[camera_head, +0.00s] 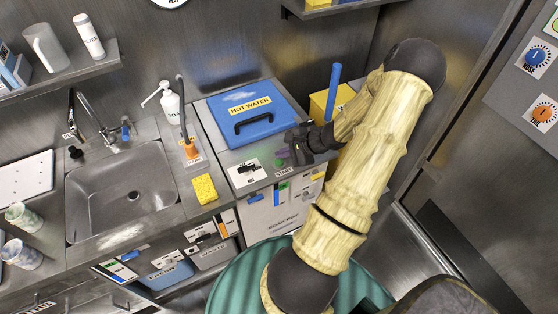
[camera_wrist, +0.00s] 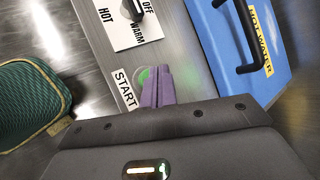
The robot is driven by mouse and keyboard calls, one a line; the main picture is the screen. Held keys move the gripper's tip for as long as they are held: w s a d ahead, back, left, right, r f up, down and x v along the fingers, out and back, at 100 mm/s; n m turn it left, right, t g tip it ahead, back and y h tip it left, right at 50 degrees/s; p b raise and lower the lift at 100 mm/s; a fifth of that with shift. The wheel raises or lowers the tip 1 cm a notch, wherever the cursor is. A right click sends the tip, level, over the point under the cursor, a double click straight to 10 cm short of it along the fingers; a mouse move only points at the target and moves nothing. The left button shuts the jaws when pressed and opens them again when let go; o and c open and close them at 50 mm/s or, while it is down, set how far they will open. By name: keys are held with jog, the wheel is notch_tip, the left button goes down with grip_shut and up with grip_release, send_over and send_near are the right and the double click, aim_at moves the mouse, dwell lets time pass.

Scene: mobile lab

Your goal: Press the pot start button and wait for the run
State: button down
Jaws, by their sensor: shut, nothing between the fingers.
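The pot is a grey counter unit with a blue lid (camera_head: 231,105) marked HOT WATER; the lid is closed and also shows in the wrist view (camera_wrist: 222,50). The green start button (camera_wrist: 143,77) sits beside a START label (camera_wrist: 124,88) on the front ledge, and shows small in the head view (camera_head: 279,163). My gripper (camera_wrist: 160,72) has its purple fingers shut together with nothing in them. In the wrist view the fingertips overlap the button's right side; I cannot tell whether they touch it. In the head view my gripper (camera_head: 284,153) is right over the button area.
A dial panel (camera_head: 247,173) marked HOT, OFF and WARM lies left of the button. A sink (camera_head: 120,195), yellow sponge (camera_head: 204,189) and soap bottle (camera_head: 171,102) are further left. A yellow box (camera_head: 322,105) with a blue upright tube (camera_head: 333,88) stands right of the pot.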

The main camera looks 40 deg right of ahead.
aim_at(282, 162)
jog(key=shift+f, duration=0.1)
dwell(0.6)
jog(key=shift+f+b, duration=0.35)
jog(key=shift+b, duration=0.3)
jog(key=shift+f+b, duration=0.45)
jog(key=shift+b, duration=0.15)
dwell(0.6)
dwell(0.4)
jog(key=shift+r+p, duration=0.6)
jog(key=shift+r, duration=0.35)
jog(key=shift+r+p, duration=1.7)
jog(key=shift+r, duration=0.8)
jog(key=shift+a, duration=0.1)
